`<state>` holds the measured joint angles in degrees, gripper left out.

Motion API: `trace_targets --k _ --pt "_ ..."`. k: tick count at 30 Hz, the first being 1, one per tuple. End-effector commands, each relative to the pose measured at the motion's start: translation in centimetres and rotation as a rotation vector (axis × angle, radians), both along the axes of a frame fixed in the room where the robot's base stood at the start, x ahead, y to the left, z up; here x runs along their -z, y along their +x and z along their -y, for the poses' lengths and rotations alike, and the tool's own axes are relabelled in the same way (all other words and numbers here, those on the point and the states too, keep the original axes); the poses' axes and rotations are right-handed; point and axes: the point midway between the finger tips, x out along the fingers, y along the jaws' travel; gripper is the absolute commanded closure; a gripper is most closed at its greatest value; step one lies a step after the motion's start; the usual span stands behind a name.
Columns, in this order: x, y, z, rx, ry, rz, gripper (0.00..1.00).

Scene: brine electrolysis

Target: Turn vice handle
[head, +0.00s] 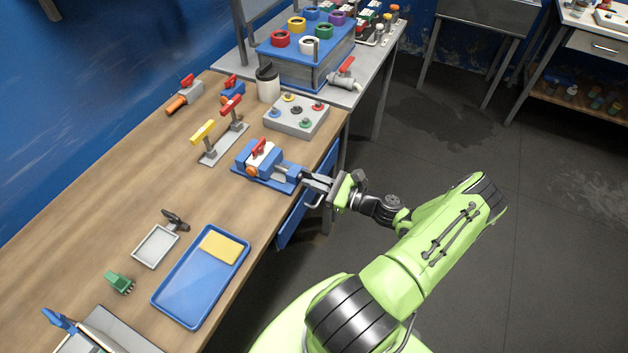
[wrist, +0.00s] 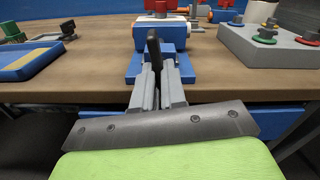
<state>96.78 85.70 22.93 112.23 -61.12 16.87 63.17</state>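The blue vice (head: 270,168) is fixed near the front edge of the wooden bench. A white valve body with a red lever (head: 262,148) sits in its jaws. In the wrist view the vice (wrist: 160,35) is straight ahead. Its dark bar handle (wrist: 153,44) stands near upright at the front. My gripper (head: 310,184) reaches in from the right, level with the handle. In the wrist view my gripper's fingers (wrist: 160,75) are close together, with the bar between their tips. They look shut on it. The handle's lower part is hidden by the fingers.
A grey button box (head: 296,118) stands behind the vice. A stand with yellow and red levers (head: 222,146) is to its left. A blue tray (head: 180,296) with a yellow sponge lies nearer. A blue drawer front (head: 300,215) is below the bench edge.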

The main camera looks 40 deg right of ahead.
Motion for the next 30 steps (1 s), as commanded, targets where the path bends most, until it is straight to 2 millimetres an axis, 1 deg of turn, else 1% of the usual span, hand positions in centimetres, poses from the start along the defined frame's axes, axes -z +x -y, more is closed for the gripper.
trace_targets --k 1,4,5,12,15,17,27,30 --pt "0.2 0.0 0.0 0.0 0.001 -0.004 0.82" --pt "0.1 0.0 0.0 -0.001 0.0 -0.002 0.66" --pt "0.1 0.0 0.0 -0.001 0.0 -0.002 0.64" --pt "0.0 0.0 0.0 0.0 0.0 -0.001 0.64" --pt "0.1 -0.8 0.4 0.003 -0.002 -0.002 0.64" --pt "0.1 -1.8 0.7 0.005 -0.002 -0.003 0.64" --pt "0.2 -10.8 3.9 0.007 -0.002 -0.003 0.64" --pt "0.2 -12.9 4.6 0.005 -0.003 -0.002 0.64"
